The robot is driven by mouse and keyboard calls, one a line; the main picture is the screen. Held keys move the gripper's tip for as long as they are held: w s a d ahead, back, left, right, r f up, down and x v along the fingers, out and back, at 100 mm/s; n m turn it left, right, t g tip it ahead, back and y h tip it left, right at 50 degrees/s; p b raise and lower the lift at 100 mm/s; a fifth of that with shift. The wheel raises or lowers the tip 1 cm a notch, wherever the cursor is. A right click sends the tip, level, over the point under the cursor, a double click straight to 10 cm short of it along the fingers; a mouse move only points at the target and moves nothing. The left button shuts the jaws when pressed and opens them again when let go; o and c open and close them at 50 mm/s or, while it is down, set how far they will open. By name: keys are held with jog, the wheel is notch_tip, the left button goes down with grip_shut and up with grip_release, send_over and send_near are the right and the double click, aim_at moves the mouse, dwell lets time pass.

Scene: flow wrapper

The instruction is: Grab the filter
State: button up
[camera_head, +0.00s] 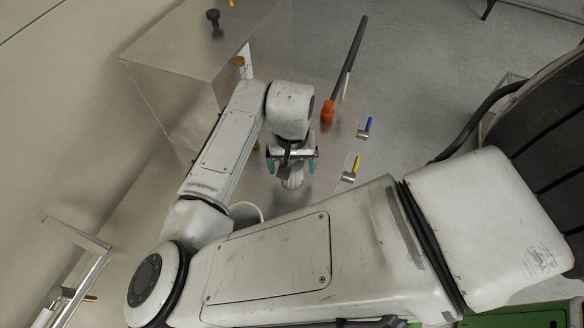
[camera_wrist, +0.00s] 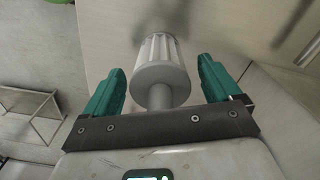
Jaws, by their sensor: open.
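The filter (camera_wrist: 161,68) is a grey-white ribbed cylinder with a smooth rounded end and a short stub. In the wrist view it lies between the two teal fingers of my gripper (camera_wrist: 163,88), with a visible gap on each side. The fingers are open and do not appear to touch it. In the head view my gripper (camera_head: 291,164) is above the metal table, and the filter (camera_head: 292,181) shows partly below it. My wrist and gripper hide much of the filter there.
A large metal box (camera_head: 195,65) stands at the back left of the metal table (camera_head: 318,185). A white round container (camera_head: 245,212) is partly hidden by my arm.

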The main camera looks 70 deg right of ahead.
jog(key=shift+c, duration=0.5)
jog(key=c, duration=1.1)
jog(key=shift+o, duration=0.2)
